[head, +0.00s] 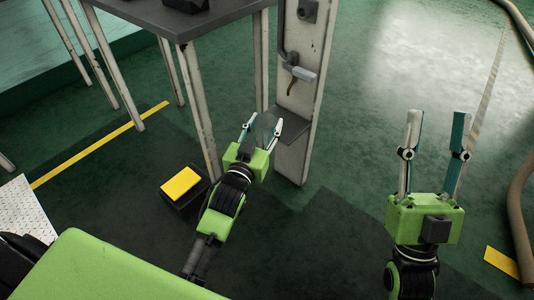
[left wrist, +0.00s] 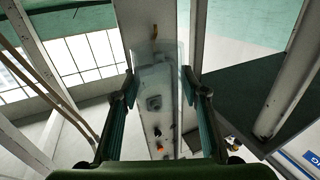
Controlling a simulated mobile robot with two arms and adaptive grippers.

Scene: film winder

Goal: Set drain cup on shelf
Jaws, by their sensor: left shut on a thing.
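The drain cup (head: 265,129) is clear and hard to make out in the head view. My left gripper (head: 264,121) is shut on it, with one finger on each side. The cup also shows in the left wrist view (left wrist: 174,62) as a see-through shape between the fingers of the left gripper (left wrist: 158,80). The shelf (head: 293,136) is a small grey ledge on the pale upright post, close beside the held cup. Whether the cup touches it I cannot tell. My right gripper (head: 436,130) is wide open and empty, far to the right.
A tap-like fitting (head: 301,73) with a brown tip sticks out of the post (head: 316,60) above the shelf. A grey-topped table (head: 172,18) stands at the upper left. A black block with a yellow top (head: 180,184) is on the floor. Open floor lies to the right.

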